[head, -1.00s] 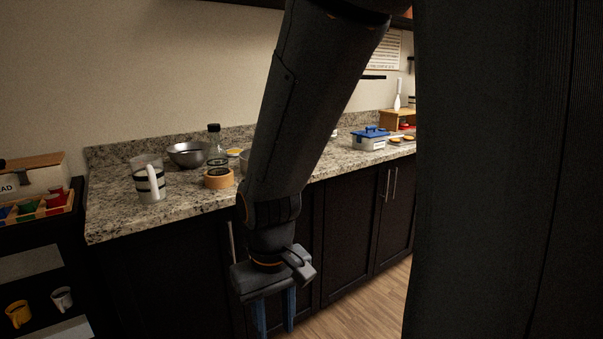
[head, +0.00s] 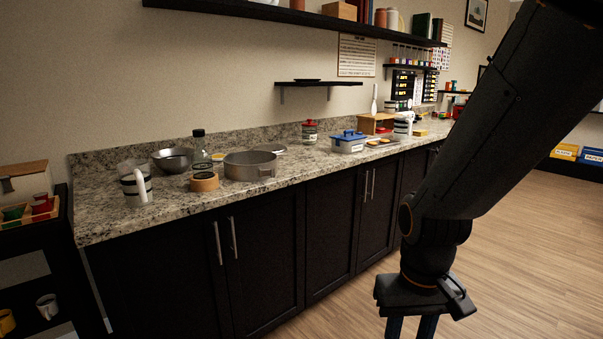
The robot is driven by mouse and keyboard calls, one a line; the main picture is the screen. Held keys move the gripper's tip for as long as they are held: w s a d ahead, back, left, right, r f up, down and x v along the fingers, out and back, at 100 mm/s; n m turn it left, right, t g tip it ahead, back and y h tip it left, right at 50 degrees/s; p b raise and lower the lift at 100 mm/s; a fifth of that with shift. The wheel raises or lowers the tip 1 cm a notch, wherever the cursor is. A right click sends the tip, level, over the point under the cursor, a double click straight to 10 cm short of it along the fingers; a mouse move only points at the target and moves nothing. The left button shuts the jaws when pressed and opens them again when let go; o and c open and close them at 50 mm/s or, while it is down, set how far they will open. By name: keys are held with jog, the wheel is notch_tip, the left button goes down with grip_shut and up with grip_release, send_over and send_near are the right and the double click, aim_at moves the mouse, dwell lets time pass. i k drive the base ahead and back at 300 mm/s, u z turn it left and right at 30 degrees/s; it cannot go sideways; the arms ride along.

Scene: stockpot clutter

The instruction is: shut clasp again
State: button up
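A clear box with a blue lid (head: 348,141) stands on the granite counter, right of the middle. A jar with a red lid (head: 309,131) stands left of it, near the back. A clasp is too small to make out on either. My gripper (head: 411,329) hangs low in front of the cabinets at the lower right, well away from both. Its two blue fingers point down and stand apart with nothing seen between them; their tips are cut off by the picture's edge.
On the counter (head: 110,221) are a stockpot (head: 250,166), a dark-capped bottle (head: 199,150), a steel bowl (head: 172,159), a white-handled jug (head: 135,184) and a wooden stand (head: 375,123). A shelf (head: 300,15) overhangs the back. The wooden floor (head: 500,240) is clear at right.

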aim_at(266, 172)
jog(key=z, duration=0.2)
jog(key=i, duration=0.9)
jog(key=u, duration=0.35)
